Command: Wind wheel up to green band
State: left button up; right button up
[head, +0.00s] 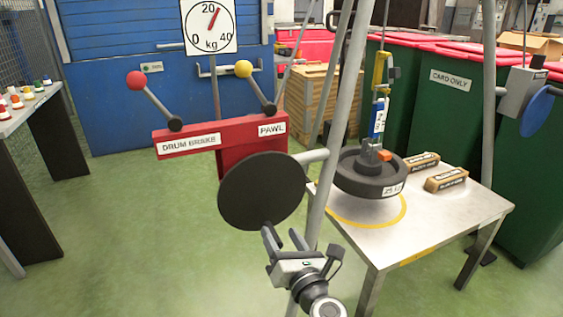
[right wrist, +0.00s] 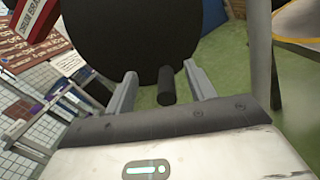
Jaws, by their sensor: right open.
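A black disc-shaped wheel (head: 262,192) stands below the red bracket in the head view; it also fills the upper middle of the right wrist view (right wrist: 130,35). A short dark handle peg (right wrist: 167,86) on it lies between my right gripper's fingers. My right gripper (head: 282,232) is open at the wheel's lower edge, its fingers on either side of the peg without a visible grip. The kg dial (head: 209,24) has its red needle a little past 20. I cannot make out a green band. My left gripper is not in view.
The red bracket (head: 222,132) carries a red-knobbed drum brake lever (head: 152,99) and a yellow-knobbed pawl lever (head: 256,86). A round weight (head: 368,172) hangs from a hook over the metal table (head: 400,240). Grey frame poles (head: 336,125) stand close right of the wheel.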

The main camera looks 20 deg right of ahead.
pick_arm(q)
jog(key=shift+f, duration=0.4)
pick_arm(e)
jog(key=s+a+f, duration=0.1)
jog(key=s+f, duration=0.2)
jog(key=s, duration=0.2)
jog(key=shift+s+a+f+g, duration=0.15)
jog(key=shift+s+a+g, duration=0.15)
jog(key=shift+g, duration=0.1)
jog(key=w+n, duration=0.1)
jog(key=w, duration=0.1)
jog(key=w+n+p, duration=0.1)
jog(key=w+n, duration=0.2)
jog(key=w, duration=0.2)
jog(key=shift+d+r+n, duration=0.35)
jog(key=shift+n, duration=0.05)
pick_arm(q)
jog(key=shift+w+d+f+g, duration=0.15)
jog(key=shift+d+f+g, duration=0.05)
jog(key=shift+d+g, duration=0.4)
pick_arm(e)
jog(key=shift+w, duration=0.6)
